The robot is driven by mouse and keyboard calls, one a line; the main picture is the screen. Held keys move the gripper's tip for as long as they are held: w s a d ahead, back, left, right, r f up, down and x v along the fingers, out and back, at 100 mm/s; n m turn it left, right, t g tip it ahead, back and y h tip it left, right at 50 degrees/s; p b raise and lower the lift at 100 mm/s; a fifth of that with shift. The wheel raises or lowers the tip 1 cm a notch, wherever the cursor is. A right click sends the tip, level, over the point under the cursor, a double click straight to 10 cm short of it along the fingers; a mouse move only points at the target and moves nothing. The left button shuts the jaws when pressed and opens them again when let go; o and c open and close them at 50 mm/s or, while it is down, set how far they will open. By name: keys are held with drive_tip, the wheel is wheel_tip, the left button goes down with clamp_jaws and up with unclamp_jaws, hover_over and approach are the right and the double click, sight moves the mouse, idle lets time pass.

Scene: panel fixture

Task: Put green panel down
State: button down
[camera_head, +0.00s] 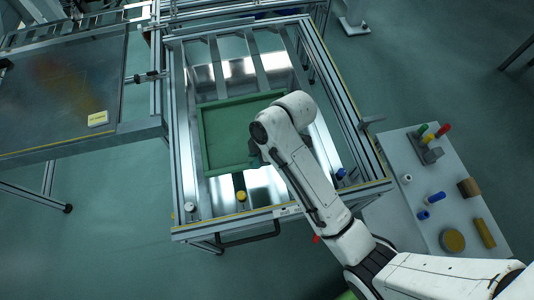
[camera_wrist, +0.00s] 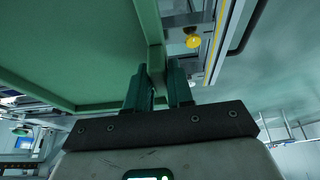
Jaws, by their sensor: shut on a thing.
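The green panel (camera_head: 225,137) is a flat, raised-rim square in the head view, over the middle of the metal frame fixture (camera_head: 180,120). Its underside and rim fill the upper left of the wrist view (camera_wrist: 70,50). My gripper (camera_wrist: 160,85) is shut on the panel's rim, with one finger on each side of it. In the head view my arm hides the fingers and the panel's right edge. I cannot tell whether the panel touches the fixture.
A yellow knob (camera_head: 241,195) sits on the fixture's front part, near the panel; it also shows in the wrist view (camera_wrist: 193,41). A side table (camera_head: 440,190) with coloured pegs and cylinders stands at right. A dark-topped table (camera_head: 60,95) stands at left.

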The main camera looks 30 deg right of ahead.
drive_tip(key=d+f, duration=0.1)
drive_tip(key=f, duration=0.1)
drive_tip(key=w+d+f, duration=0.1)
drive_tip(key=d, duration=0.1)
drive_tip(key=d+f, duration=0.1)
drive_tip(key=f, duration=0.1)
drive_tip(key=shift+w+d+f, duration=0.15)
drive_tip(key=shift+w+f, duration=0.15)
drive_tip(key=shift+w, duration=0.05)
drive_tip(key=shift+f, duration=1.55)
drive_tip(key=c, duration=1)
unclamp_jaws()
drive_tip(key=shift+f, duration=0.15)
drive_tip(key=v, duration=1.2)
drive_tip(key=shift+p, duration=0.3)
drive_tip(key=s+d+m+h, duration=0.2)
drive_tip(key=s+m, duration=0.5)
drive_tip(key=s, duration=0.3)
drive_tip(key=s+d+m+h, duration=0.1)
drive_tip(key=s+m+h, duration=0.1)
drive_tip(key=s+m, duration=0.6)
drive_tip(key=s+f, duration=0.1)
drive_tip(key=s, duration=0.2)
drive_tip(key=shift+d+g, duration=0.35)
drive_tip(key=shift+g, duration=0.05)
